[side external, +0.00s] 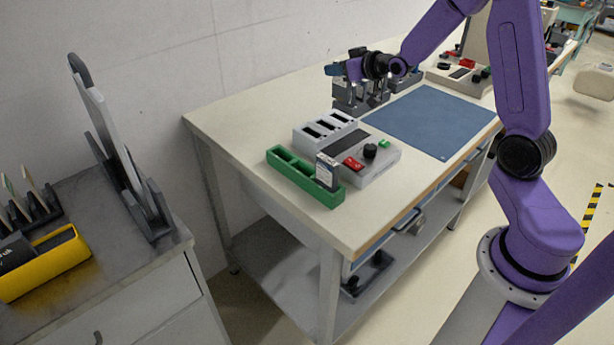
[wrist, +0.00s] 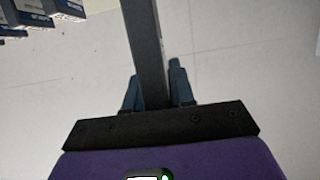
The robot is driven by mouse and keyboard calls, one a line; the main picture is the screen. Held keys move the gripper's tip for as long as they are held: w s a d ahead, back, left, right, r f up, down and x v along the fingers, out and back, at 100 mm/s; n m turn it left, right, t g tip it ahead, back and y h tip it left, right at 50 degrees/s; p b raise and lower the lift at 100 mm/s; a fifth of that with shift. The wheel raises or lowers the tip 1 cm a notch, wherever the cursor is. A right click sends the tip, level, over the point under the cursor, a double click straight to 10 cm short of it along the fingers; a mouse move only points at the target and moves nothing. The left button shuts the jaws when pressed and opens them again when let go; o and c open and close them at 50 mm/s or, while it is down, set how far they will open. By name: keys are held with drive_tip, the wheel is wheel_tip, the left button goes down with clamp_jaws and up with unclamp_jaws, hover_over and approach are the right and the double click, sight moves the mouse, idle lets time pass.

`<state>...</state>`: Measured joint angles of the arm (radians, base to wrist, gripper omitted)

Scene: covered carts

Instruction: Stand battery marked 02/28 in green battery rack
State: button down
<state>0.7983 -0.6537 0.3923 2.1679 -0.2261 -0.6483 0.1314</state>
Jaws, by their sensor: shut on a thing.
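The green battery rack (side external: 291,182) stands on the near left corner of the bench. One battery (side external: 327,172) with a pale and dark label stands upright in its right-end slot. The rest of the rack looks empty. My gripper (side external: 333,70) is above the back of the bench, well beyond the rack. In the wrist view it is shut on a long dark grey slab (wrist: 147,45), seemingly a battery seen edge-on. I can read no date on it. More batteries with blue and white labels (wrist: 70,8) show at the upper left of the wrist view.
A grey charger with a red switch and black knob (side external: 378,160) stands right beside the green rack. A dark holder (side external: 347,106) is below my gripper. A blue mat (side external: 430,120) lies clear on the bench. A yellow bin (side external: 50,267) is on the left cabinet.

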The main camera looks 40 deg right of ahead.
drive_tip(key=s+a+r, duration=0.1)
drive_tip(key=s+a, duration=0.2)
drive_tip(key=a, duration=0.4)
drive_tip(key=s+a+r, duration=0.1)
drive_tip(key=s+a, duration=0.2)
drive_tip(key=a, duration=0.4)
drive_tip(key=w+d+f+m+g+h, duration=0.2)
drive_tip(key=d+m+h, duration=0.55)
drive_tip(key=d, duration=1.55)
drive_tip(key=s+d+f+m+g+h, duration=0.1)
drive_tip(key=s+d+m+g+h, duration=0.1)
drive_tip(key=s+d, duration=0.35)
drive_tip(key=s+d+f+m+g+h, duration=0.1)
drive_tip(key=s+d+m+g+h, duration=0.1)
drive_tip(key=d, duration=0.6)
drive_tip(key=s+d+f+m+g+h, duration=0.1)
drive_tip(key=s+d+m+g, duration=0.15)
drive_tip(key=d, duration=0.45)
drive_tip(key=shift+s+f, duration=0.15)
drive_tip(key=shift+f, duration=1.2)
drive_tip(key=shift+s+f, duration=0.2)
drive_tip(key=shift+f, duration=1.15)
drive_tip(key=shift+s+f, duration=0.15)
drive_tip(key=shift+f, duration=1.2)
drive_tip(key=shift+f, duration=0.1)
